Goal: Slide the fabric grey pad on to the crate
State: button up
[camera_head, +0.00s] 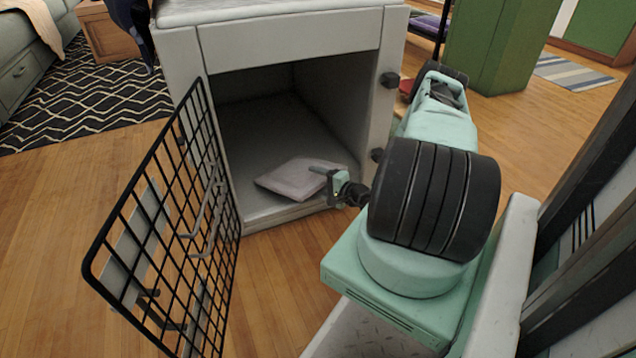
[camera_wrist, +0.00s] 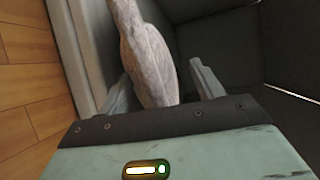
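The fabric grey pad (camera_head: 297,178) lies on the crate's floor, just inside its front opening. The crate (camera_head: 290,42) is a white-grey box with a dark interior. Its black wire door (camera_head: 187,225) stands swung open to the left. My gripper (camera_head: 322,172) is at the pad's right end, at the opening. In the wrist view the pad (camera_wrist: 147,55) reaches in between the two spread fingers of my gripper (camera_wrist: 163,88), with a clear gap on its right side. Part of the pad is hidden by my gripper in the head view.
The wood floor (camera_head: 75,235) is clear to the left of the door. The crate's right front post (camera_head: 388,60) with dark latches stands close to my arm. A green cabinet (camera_head: 495,45) is farther back at the right. A black patterned rug (camera_head: 90,100) lies at the left.

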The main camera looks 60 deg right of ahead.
jog(key=s+r+p, duration=0.3)
jog(key=s+p, duration=0.5)
jog(key=s, duration=0.9)
jog(key=shift+a, duration=0.3)
